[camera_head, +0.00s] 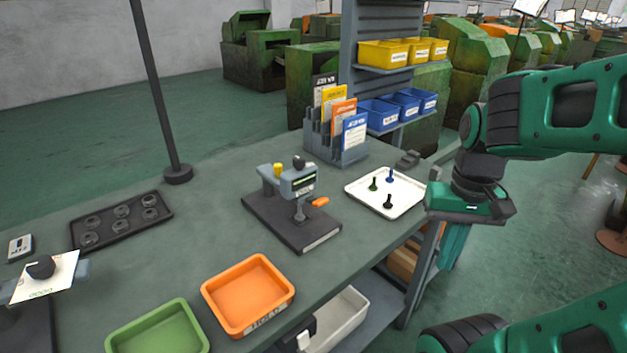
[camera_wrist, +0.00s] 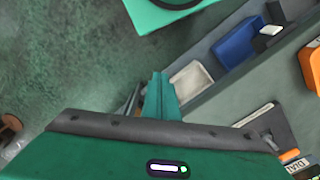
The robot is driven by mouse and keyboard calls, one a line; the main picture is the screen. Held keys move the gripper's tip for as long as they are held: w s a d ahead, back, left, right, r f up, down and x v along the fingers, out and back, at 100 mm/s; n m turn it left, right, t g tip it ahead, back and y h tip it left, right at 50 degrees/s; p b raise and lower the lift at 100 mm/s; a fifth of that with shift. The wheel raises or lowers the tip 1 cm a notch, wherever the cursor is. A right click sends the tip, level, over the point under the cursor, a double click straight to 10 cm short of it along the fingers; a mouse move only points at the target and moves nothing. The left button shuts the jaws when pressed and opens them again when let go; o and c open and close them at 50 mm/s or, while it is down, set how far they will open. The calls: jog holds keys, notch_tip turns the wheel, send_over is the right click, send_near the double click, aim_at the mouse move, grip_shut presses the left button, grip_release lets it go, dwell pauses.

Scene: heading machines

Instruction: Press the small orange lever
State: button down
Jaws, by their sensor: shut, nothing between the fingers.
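The small orange lever (camera_head: 319,201) sticks out from the right side of a grey bench device (camera_head: 291,182) on a dark base plate (camera_head: 305,236). In the wrist view, a small orange part that looks like the lever (camera_wrist: 290,155) shows at the lower right edge, beside the partly cut-off device. My gripper (camera_head: 453,248) is shut and empty, pointing down beyond the right edge of the bench, well to the right of the lever and apart from it. Its closed fingers also show in the wrist view (camera_wrist: 160,95).
A white tray (camera_head: 357,200) with several small pegs lies between the device and my gripper. A card rack (camera_head: 338,150) stands behind. Orange (camera_head: 240,327) and green (camera_head: 190,341) trays sit in front. A dark tray with rings (camera_head: 77,243) lies left, near a post (camera_head: 160,90).

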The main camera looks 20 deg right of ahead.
jog(key=shift+r, duration=0.1)
jog(key=w+a+r+n, duration=0.5)
jog(key=w+a+r, duration=0.3)
jog(key=w+r, duration=0.2)
jog(key=w+a+r+n+t, duration=0.1)
jog(key=w+a+r+n, duration=0.4)
jog(key=w+a+r, duration=0.4)
jog(key=w+r, duration=0.1)
jog(key=w, duration=0.2)
jog(key=shift+a+r, duration=0.25)
jog(key=shift+r, duration=0.15)
